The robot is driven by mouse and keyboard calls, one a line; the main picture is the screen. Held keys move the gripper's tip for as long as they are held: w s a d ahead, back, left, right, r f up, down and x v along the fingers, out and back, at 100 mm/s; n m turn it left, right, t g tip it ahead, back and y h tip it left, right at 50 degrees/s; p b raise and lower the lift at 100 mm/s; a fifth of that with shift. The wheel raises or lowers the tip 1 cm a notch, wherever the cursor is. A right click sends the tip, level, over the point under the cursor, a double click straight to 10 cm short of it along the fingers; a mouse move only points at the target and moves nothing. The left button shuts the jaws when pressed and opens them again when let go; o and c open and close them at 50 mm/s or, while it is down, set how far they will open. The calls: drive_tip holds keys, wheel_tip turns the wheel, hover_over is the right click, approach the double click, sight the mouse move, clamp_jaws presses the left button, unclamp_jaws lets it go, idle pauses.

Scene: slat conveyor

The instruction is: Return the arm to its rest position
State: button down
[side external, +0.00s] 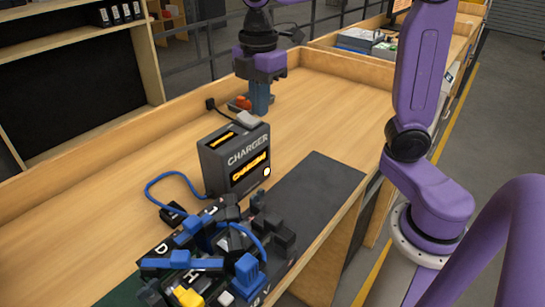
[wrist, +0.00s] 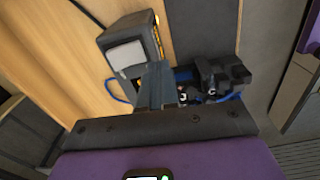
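In the side external view my gripper (side external: 260,103) points down above the wooden bench, behind the charger. Its blue-grey fingers look pressed together, with nothing visible between them. In the wrist view the gripper fingers (wrist: 158,85) also appear as one closed block, with the charger (wrist: 130,48) to their upper left. The dark grey charger (side external: 235,160), with orange labels, stands upright on the bench, apart from the gripper. My purple arm is partly cut off at the top of the side external view.
A cluster of black and blue parts (side external: 205,255) lies at the front of the bench, near a dark mat (side external: 318,195). A blue cable (side external: 165,178) curves beside the charger. A small red object (side external: 241,102) lies near the gripper. Wooden rims (side external: 340,66) border the bench; its left surface is clear.

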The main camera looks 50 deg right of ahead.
drive_tip(key=s+d+f+m, duration=0.1)
drive_tip(key=s+f, duration=0.4)
drive_tip(key=s, duration=0.5)
drive_tip(key=s+d+f+m, duration=0.2)
drive_tip(key=s+f, duration=0.3)
drive_tip(key=s, duration=0.5)
drive_tip(key=shift+f+m, duration=0.15)
drive_tip(key=shift+m, duration=0.55)
drive_tip(key=c, duration=1.5)
unclamp_jaws()
drive_tip(key=shift+s+d+f, duration=0.15)
drive_tip(key=shift+d, duration=0.05)
drive_tip(key=o, duration=0.5)
drive_tip(key=shift+a, duration=0.2)
drive_tip(key=o, duration=1)
drive_tip(key=shift+n, duration=0.3)
drive_tip(key=w+a+r, duration=0.2)
drive_tip(key=a, duration=0.1)
drive_tip(key=shift+w+a+r, duration=0.1)
drive_tip(key=shift+w+a, duration=0.1)
drive_tip(key=w+a+r+n, duration=0.2)
drive_tip(key=w+a+r, duration=0.2)
drive_tip(key=a+r, duration=0.5)
drive_tip(key=w+a+r+n, duration=0.3)
drive_tip(key=w+a+r, duration=0.15)
drive_tip(key=a, duration=0.85)
wheel_tip(320, 180, down, 9)
drive_tip(key=shift+s, duration=0.35)
